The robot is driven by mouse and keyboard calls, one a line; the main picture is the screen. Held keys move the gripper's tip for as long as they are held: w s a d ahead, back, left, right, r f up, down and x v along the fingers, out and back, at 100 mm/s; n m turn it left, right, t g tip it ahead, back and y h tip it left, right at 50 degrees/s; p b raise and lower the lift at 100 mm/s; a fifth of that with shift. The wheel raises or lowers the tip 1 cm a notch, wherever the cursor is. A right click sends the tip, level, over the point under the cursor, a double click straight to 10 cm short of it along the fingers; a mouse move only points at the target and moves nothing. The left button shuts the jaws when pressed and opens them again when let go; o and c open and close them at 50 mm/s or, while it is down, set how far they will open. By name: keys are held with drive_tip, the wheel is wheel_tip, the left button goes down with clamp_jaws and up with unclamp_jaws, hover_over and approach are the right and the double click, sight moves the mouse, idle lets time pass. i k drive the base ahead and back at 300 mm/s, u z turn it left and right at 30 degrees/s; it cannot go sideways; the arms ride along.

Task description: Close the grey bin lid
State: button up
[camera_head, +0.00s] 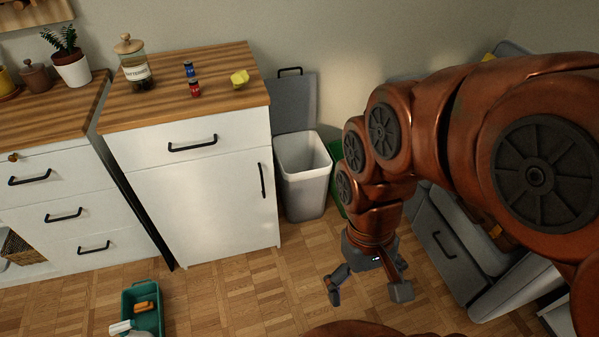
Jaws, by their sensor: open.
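The grey bin (303,188) stands on the floor against the back wall, just right of the white cabinet. Its lid (293,103) is raised upright behind the opening, with a dark handle at its top edge, so the bin is open. The inside looks light and I see nothing in it. My gripper (367,292) hangs low in front and to the right of the bin, pointing down. Its fingers are spread apart and empty, away from the bin and lid.
A white cabinet (205,187) with a wooden top borders the bin on the left. A green bin (337,178) is partly hidden behind my arm. A teal caddy (143,308) sits on the floor at lower left. Grey drawers (437,240) stand at right.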

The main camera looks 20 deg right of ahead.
sight(293, 107)
drive_tip(key=k, duration=0.65)
drive_tip(key=u, duration=0.55)
drive_tip(key=i, duration=1.4)
drive_tip(key=z, duration=0.4)
